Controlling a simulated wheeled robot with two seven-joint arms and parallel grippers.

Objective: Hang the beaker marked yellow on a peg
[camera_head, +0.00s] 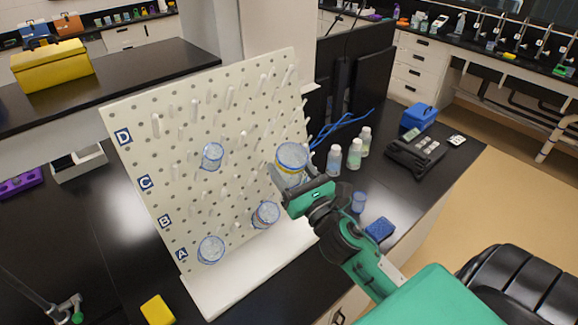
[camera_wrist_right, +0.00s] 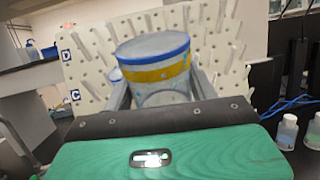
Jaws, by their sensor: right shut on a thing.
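The beaker marked yellow (camera_head: 291,157) is a clear beaker with a blue rim and a yellow band. It also shows large in the right wrist view (camera_wrist_right: 154,68). My right gripper (camera_head: 285,177) is shut on it, with one finger on each side, and holds it in front of the right part of the pegboard (camera_head: 165,205). The pegboard is cream with rows of white pegs (camera_head: 230,97) and row labels A to D. Whether the beaker touches a peg cannot be told.
Other beakers hang on the board: one in the middle (camera_head: 212,156), two low (camera_head: 211,250) (camera_head: 265,215). Bottles (camera_head: 354,154), a small blue cup (camera_head: 358,202) and a blue sponge (camera_head: 379,229) stand right of the board. A yellow sponge (camera_head: 157,310) lies in front.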

